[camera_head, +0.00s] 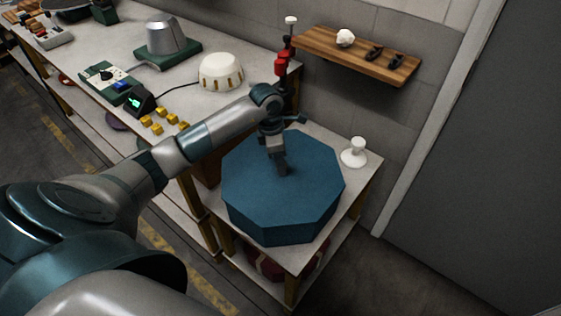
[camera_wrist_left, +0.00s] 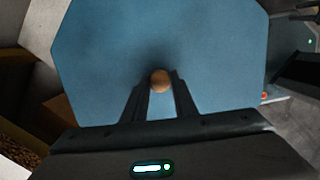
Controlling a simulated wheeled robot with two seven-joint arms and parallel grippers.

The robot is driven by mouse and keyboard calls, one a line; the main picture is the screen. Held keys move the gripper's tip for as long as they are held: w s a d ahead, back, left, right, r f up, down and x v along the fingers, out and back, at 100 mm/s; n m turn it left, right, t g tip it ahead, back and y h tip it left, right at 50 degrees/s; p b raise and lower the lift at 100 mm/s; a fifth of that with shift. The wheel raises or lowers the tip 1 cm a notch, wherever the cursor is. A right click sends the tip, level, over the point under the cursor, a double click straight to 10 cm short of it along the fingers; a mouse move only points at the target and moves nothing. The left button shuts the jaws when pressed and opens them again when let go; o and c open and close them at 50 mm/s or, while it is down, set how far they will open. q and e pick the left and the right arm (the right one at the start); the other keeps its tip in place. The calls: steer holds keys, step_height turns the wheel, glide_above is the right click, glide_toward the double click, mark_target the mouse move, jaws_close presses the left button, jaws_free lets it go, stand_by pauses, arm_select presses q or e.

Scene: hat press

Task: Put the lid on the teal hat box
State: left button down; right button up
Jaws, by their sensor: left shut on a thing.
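The teal hat box (camera_head: 275,230) is octagonal and stands on the white-topped side table. Its flat lid (camera_head: 315,180) shows as the blue-teal octagonal top, level or nearly so. A seam between lid and box cannot be made out, so I cannot tell whether the lid is fully seated. My left gripper (camera_head: 283,172) points down at the middle of the lid. In the left wrist view its fingers (camera_wrist_left: 160,88) are shut on the small round wooden knob (camera_wrist_left: 160,76) of the lid. My right gripper is not in view.
A white knobbed stand (camera_head: 354,152) is on the side table behind the box. A wooden wall shelf (camera_head: 360,56) hangs above. The long bench holds a cream dome (camera_head: 221,70), a grey hat form (camera_head: 166,35) and several yellow blocks (camera_head: 158,128).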

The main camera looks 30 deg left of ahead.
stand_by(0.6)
arm_select(q)
steer(key=shift+a+f+b, duration=0.1)
steer(key=shift+f+b, duration=0.35)
steer(key=shift+b, duration=0.05)
steer(key=c, duration=1.4)
jaws_free()
steer(key=shift+f, duration=0.1)
steer(key=shift+o, duration=0.2)
steer(key=shift+s, duration=0.1)
